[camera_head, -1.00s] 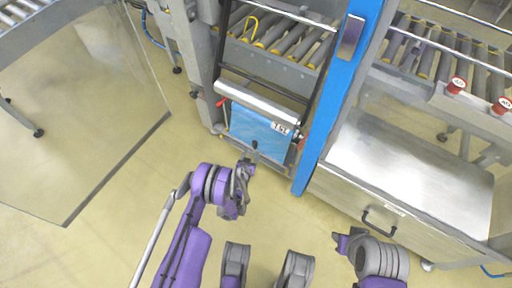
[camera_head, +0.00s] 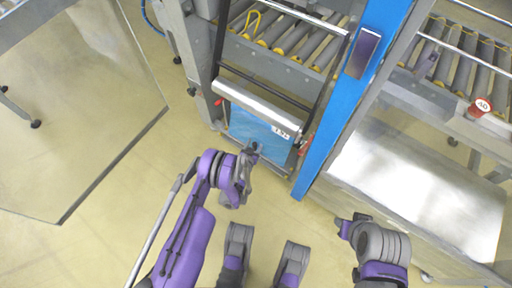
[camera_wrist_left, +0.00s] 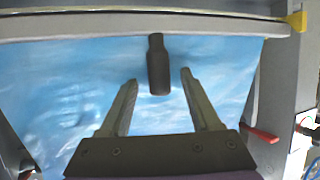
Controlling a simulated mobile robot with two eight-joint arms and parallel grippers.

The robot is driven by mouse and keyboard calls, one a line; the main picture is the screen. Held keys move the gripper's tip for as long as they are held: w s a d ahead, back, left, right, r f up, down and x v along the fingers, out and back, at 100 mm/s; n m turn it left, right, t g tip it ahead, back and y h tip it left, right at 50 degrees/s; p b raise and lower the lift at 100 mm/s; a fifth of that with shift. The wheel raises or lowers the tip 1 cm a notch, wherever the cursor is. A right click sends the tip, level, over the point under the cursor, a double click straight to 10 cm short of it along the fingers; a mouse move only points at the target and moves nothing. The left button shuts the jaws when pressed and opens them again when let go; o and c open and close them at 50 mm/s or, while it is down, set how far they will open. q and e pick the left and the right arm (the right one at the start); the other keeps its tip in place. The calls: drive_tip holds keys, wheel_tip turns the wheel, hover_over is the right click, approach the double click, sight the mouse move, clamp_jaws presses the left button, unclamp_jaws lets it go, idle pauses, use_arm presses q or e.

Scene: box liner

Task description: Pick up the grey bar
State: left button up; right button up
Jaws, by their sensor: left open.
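The grey bar (camera_head: 262,106) runs across the top of a blue sheet (camera_head: 258,132) on the machine front. In the left wrist view the grey bar (camera_wrist_left: 90,27) spans the upper picture, with a dark, rounded handle (camera_wrist_left: 158,65) hanging below its middle. My left gripper (camera_head: 252,150) is in front of the blue sheet. In the wrist view its two fingers (camera_wrist_left: 158,82) are open and apart, pointing at the handle, which shows between their tips without visible contact. My right gripper (camera_head: 348,226) is low at the right, empty of anything visible; its jaws are unclear.
A blue post (camera_head: 352,90) stands right of the bar, with a metal cabinet (camera_head: 420,190) beyond it. Rollers (camera_head: 285,38) lie behind the bar. A clear panel (camera_head: 90,110) stands at the left. A red lever (camera_wrist_left: 262,135) is right of the fingers.

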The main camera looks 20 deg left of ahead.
use_arm(q)
drive_tip(key=shift+s+r, duration=0.1)
drive_tip(key=shift+s, duration=0.05)
drive_tip(key=shift+c, duration=1.4)
clamp_jaws()
